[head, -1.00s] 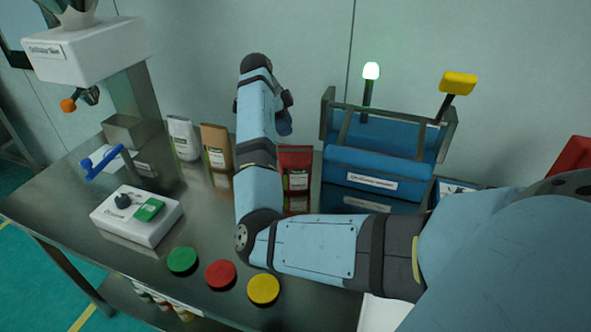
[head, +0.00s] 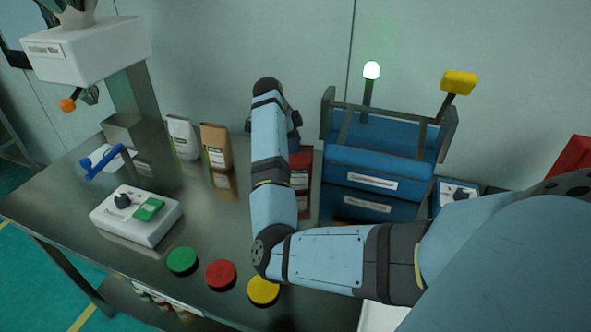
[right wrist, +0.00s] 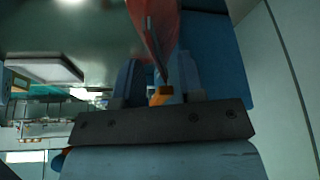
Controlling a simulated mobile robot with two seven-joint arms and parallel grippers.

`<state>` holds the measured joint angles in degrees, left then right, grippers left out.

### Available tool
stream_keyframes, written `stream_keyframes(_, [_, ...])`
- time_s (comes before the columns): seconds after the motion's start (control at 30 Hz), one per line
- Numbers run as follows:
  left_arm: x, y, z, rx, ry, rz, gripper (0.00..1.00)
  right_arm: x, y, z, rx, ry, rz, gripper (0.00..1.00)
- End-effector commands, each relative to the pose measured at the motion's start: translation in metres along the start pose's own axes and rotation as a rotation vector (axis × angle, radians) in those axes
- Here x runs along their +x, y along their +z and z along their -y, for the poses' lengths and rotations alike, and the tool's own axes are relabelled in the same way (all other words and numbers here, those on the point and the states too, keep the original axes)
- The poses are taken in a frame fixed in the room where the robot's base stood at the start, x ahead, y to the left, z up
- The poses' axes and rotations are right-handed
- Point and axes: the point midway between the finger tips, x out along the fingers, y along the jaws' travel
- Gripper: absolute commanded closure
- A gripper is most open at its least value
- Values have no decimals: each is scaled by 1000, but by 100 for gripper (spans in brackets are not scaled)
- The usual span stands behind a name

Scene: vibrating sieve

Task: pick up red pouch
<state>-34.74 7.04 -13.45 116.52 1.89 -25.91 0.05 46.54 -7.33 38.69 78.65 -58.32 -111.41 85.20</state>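The red pouch (head: 301,171) stands upright on the steel table in the head view, its left part hidden behind my right forearm. My right gripper (head: 293,122) is at the pouch's top, mostly hidden by my own wrist. In the right wrist view the red pouch (right wrist: 152,25) shows edge-on, its narrow end reaching towards the gap between the two fingers of the right gripper (right wrist: 158,75). The fingers are apart, with visible space beside the pouch edge. I cannot tell whether either finger touches it. My left gripper is not in view.
A brown pouch (head: 216,147) and a white pouch (head: 184,138) stand to the left. The blue sieve (head: 380,160) stands close on the right. Green (head: 182,261), red (head: 221,274) and yellow (head: 263,290) buttons line the front; a white control box (head: 135,216) is at left.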

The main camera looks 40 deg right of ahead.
Motion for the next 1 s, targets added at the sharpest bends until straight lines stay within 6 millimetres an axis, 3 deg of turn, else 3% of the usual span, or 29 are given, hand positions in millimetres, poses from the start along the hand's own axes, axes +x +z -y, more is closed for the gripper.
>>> stream_keyframes(0.7, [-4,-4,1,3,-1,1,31,5,2,0,-1,1,0,64])
stream_keyframes(0.87, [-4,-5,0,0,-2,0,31,4,2,0,-1,1,0,98])
stream_keyframes(1.0, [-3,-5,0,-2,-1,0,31,4,2,0,0,1,0,100])
